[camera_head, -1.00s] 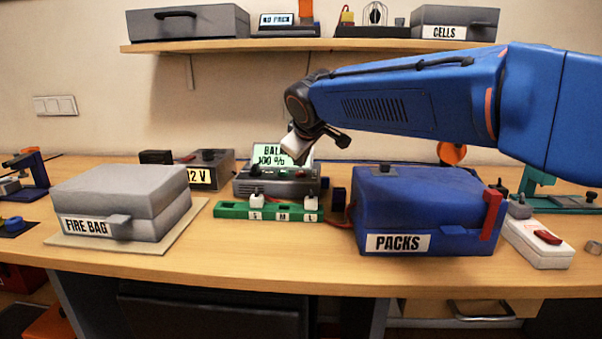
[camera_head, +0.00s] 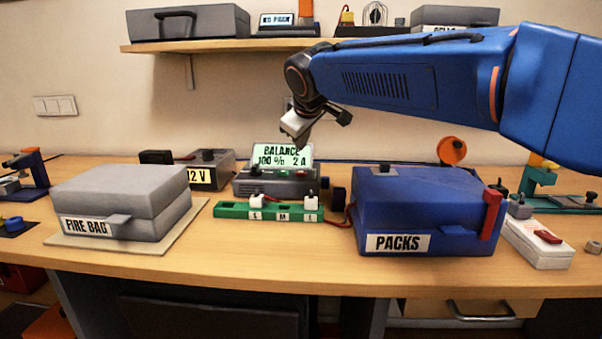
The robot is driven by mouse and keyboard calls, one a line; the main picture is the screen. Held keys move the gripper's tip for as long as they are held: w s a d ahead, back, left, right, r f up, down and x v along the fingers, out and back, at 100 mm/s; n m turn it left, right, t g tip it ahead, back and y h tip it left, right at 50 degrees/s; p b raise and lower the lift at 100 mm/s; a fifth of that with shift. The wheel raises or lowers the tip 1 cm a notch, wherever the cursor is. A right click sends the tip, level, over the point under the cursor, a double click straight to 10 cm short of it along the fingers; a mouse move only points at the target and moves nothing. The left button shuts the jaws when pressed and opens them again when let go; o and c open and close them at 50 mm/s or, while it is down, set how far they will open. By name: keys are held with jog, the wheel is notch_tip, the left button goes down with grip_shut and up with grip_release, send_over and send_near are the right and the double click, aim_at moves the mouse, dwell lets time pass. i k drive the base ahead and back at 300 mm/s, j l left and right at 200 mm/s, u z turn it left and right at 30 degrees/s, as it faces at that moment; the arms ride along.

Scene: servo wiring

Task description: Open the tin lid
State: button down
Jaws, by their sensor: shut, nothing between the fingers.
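The blue tin (camera_head: 400,215) labelled PACKS sits on the bench right of centre. Its lid (camera_head: 425,185) is down, with a small dark knob on top and a blue tab at the front. A red latch-like bar (camera_head: 491,214) stands upright at its right front corner. My gripper (camera_head: 297,136) is shut and empty. It hangs in the air above the charger, left of and higher than the tin, apart from it. My blue arm reaches in from the right, above and behind the tin.
A charger (camera_head: 276,182) with a screen reading BALANCE stands behind a green board (camera_head: 266,211). A grey FIRE BAG box (camera_head: 120,202) is on the left. A white device with a red switch (camera_head: 538,243) is close right of the tin. A shelf (camera_head: 230,46) runs above.

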aim_at(450, 201)
jog(key=k+l, duration=0.15)
jog(key=k, duration=0.35)
jog(key=k+l, duration=0.1)
jog(key=k, duration=0.4)
